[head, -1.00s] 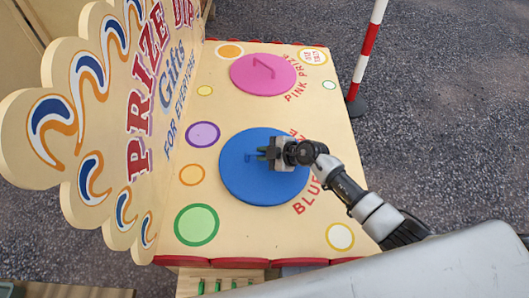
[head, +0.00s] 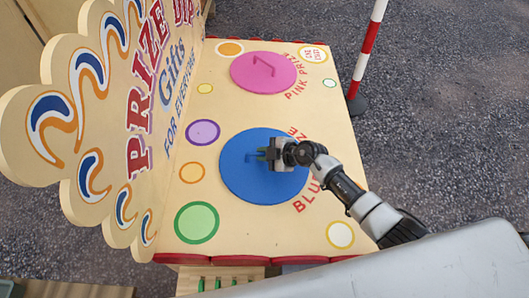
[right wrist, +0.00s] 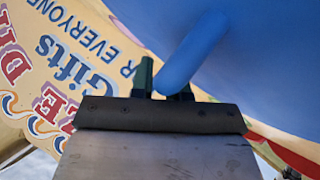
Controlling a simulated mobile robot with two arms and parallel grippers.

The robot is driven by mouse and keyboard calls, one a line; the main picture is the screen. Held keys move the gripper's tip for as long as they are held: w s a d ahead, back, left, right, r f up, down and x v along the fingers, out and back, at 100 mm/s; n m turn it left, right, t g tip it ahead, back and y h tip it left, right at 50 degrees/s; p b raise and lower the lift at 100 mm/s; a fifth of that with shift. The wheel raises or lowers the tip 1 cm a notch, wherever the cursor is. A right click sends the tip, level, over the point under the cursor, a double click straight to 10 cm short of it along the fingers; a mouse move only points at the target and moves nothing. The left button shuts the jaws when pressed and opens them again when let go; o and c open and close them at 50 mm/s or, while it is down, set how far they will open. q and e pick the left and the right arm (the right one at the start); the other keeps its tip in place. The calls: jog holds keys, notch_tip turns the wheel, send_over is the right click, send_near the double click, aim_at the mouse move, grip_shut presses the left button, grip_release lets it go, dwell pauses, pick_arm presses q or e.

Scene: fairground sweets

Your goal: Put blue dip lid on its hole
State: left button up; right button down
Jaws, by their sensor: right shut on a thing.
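The round blue lid (head: 240,180) is over the spot labelled "BLUE" on the cream prize-dip top. Its hole is not visible under it, and I cannot tell whether the lid is fully seated or slightly raised. My right gripper (head: 264,154) is above the lid and shut on its blue bar handle. In the right wrist view, the handle (right wrist: 195,50) runs down between the dark fingertips (right wrist: 165,85), and the lid's blue face (right wrist: 275,60) fills the upper right. My left gripper is not in view.
A pink lid (head: 258,80) with its own handle lies farther back on the cream top (head: 300,235). The scalloped "PRIZE DIP" signboard (head: 110,110) stands along the left edge. A red-and-white pole (head: 369,45) stands on the gravel at the right.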

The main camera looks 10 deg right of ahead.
jog(key=c, duration=1)
grip_release()
jog(key=shift+c, duration=0.2)
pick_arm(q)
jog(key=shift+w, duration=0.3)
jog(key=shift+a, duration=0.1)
pick_arm(e)
jog(key=shift+s, duration=0.1)
jog(key=shift+s+d+r, duration=0.1)
jog(key=shift+d, duration=0.1)
jog(key=shift+p+v, duration=0.65)
jog(key=shift+v, duration=0.55)
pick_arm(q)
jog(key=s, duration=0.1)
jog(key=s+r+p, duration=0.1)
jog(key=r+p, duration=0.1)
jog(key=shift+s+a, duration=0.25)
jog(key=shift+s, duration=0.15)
pick_arm(e)
jog(key=v, duration=0.8)
